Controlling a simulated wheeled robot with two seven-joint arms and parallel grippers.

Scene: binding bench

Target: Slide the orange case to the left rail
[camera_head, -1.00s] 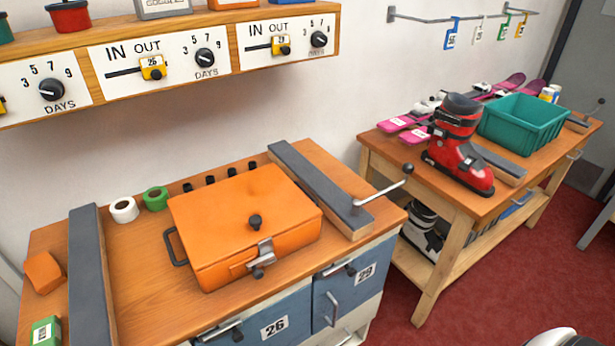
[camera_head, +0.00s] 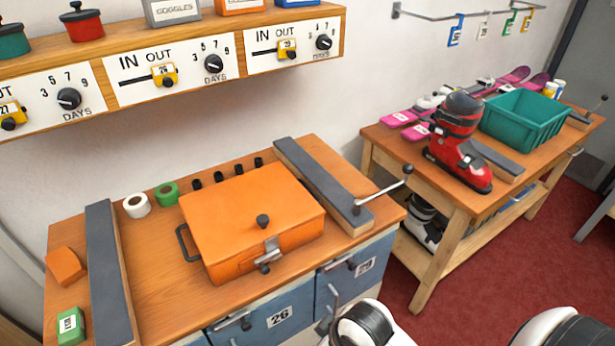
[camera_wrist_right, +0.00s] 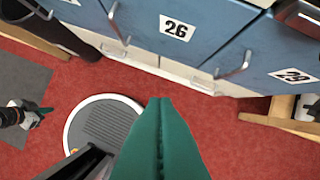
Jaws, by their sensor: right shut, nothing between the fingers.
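The orange case (camera_head: 245,215) lies closed on the wooden bench top (camera_head: 160,280). It has a dark knob on its lid, a silver latch in front and a black handle on its left side. The left rail (camera_head: 108,270) is a grey-faced bar at the bench's left, with bare wood between it and the case. My right gripper (camera_wrist_right: 160,105) shows in the right wrist view with its green fingers together and empty. It hangs over the red floor in front of the blue drawers, apart from the case.
A right rail (camera_head: 322,182) with a crank handle (camera_head: 385,192) stands close to the case's right. White tape (camera_head: 137,205), green tape (camera_head: 167,194) and dark pegs line the back. An orange block (camera_head: 65,266) and green box (camera_head: 71,325) lie left of the left rail.

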